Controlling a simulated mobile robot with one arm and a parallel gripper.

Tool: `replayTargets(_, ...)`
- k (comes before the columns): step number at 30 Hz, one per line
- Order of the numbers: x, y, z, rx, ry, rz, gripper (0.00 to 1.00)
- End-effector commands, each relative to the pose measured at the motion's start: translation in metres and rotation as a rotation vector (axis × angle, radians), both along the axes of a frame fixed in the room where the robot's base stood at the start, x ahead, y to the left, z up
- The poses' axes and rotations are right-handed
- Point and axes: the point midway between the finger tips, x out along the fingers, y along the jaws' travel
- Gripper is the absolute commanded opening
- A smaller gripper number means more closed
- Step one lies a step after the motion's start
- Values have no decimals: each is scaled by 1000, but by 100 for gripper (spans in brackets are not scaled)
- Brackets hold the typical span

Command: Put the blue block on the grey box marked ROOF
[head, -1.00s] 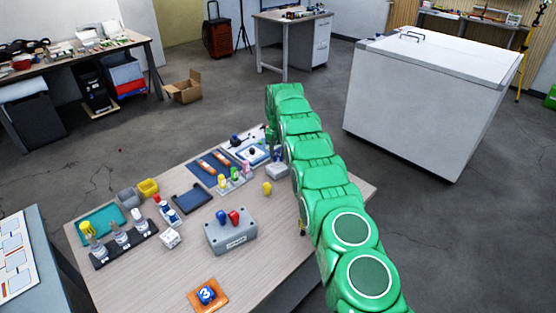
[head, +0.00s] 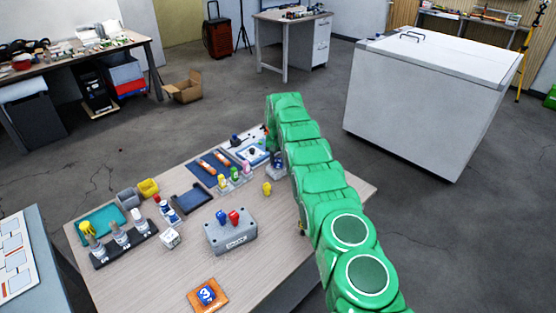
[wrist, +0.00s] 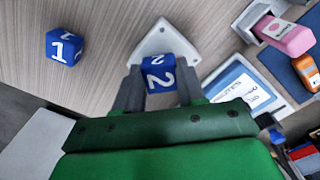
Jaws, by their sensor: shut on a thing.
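My gripper (wrist: 158,76) is shut on a blue block (wrist: 158,75) marked 2 in the wrist view. A pale grey, wedge-shaped surface (wrist: 164,38) shows behind and around the block; I cannot tell if they touch. In the head view, my green arm hides most of the gripper, and a dark blue shape (head: 278,158) shows at its left edge. A larger grey box (head: 232,238) with a red and a blue piece on top stands mid-table. Its label is too small to read. Another blue block (wrist: 66,47), marked 1, lies apart on the table.
A blue block marked 3 (head: 207,294) sits on an orange tile (head: 194,307) at the front. The table's middle front (head: 150,280) is clear.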

Motion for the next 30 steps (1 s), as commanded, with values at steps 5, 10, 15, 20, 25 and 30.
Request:
replayTargets(5, 0, 0, -3, 0, 1, 0, 10)
replayTargets(10, 0, 0, -2, 0, 0, 0, 65)
replayTargets(15, 0, 0, -2, 0, 0, 0, 65)
replayTargets(20, 0, 0, -1, 0, 0, 0, 65)
replayTargets(25, 1, 1, 8, 1, -2, 0, 65)
replayTargets(30, 1, 1, 29, 1, -3, 1, 65)
